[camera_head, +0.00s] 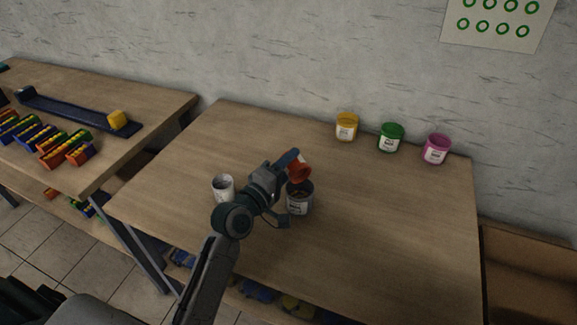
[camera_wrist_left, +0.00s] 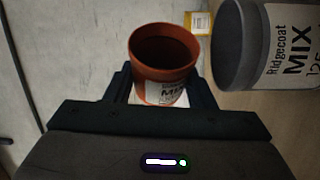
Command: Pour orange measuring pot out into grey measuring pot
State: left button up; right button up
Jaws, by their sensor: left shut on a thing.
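The orange measuring pot (camera_head: 299,170) is held by my left gripper (camera_head: 290,163) and is tilted above the grey measuring pot (camera_head: 300,199). In the left wrist view the orange pot (camera_wrist_left: 163,62) sits between the two fingers of my left gripper (camera_wrist_left: 165,88), with its dark open mouth in sight. The grey pot (camera_wrist_left: 285,48), labelled "Ridgecoat MIX", is to the right of it there, apart from it in the picture. The grey pot stands upright on the table. I cannot tell whether any liquid is flowing. My right gripper is not in view.
A white pot (camera_head: 223,186) stands left of my left arm. Yellow (camera_head: 346,127), green (camera_head: 391,137) and magenta (camera_head: 436,149) pots stand along the back of the table (camera_head: 390,230). The right part of the table is clear. A second table (camera_head: 150,98) with coloured blocks stands left.

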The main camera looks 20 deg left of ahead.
pick_arm(q)
jog(key=shift+s+d+r+m+t+h+b, duration=0.15)
jog(key=shift+m+t+h+b, duration=0.1)
jog(key=shift+m+b, duration=0.55)
jog(key=shift+s+d+r+m+t+h+b, duration=0.15)
jog(key=shift+m+h+b, duration=0.2)
jog(key=shift+b, duration=0.75)
dwell(2.4)
dwell(2.3)
jog(key=n+p, duration=0.1)
jog(key=p, duration=0.3)
jog(key=shift+w+a+r+n+g+y+p, duration=0.1)
jog(key=shift+w+a+n+g+y+p, duration=0.1)
jog(key=shift+a+n+g+y+p, duration=0.15)
jog(key=shift+w+f+n+y+p, duration=0.1)
jog(key=shift+f+n+y+p, duration=0.2)
jog(key=shift+p, duration=0.2)
jog(key=shift+f, duration=0.1)
